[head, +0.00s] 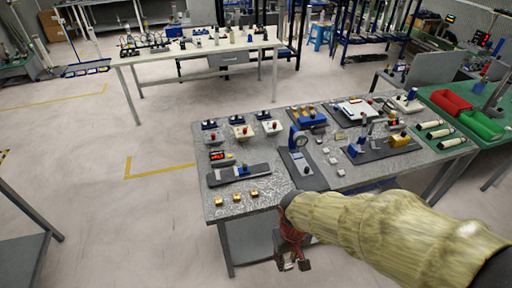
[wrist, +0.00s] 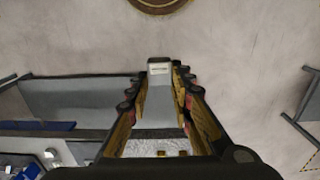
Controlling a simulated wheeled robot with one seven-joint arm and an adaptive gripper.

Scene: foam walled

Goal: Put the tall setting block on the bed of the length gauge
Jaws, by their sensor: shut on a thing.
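My gripper (head: 292,262) hangs off the front edge of the grey speckled table, over the floor. In the wrist view its fingers (wrist: 160,85) are closed on a grey block (wrist: 159,68) with a pale label on its end face, seemingly the tall setting block. Most of the block's length is hidden from this angle. A long dark bed with a blue block on it (head: 238,174), probably the length gauge, lies at the table's left front. A small red-lit display (head: 220,157) stands behind it.
Three small brass-coloured pieces (head: 237,197) lie along the table's front left. A blue dial stand (head: 298,140) rises mid-table. Several other fixtures and small blocks fill the right side. A green table (head: 460,125) with red and green bins adjoins at right. Floor at left is clear.

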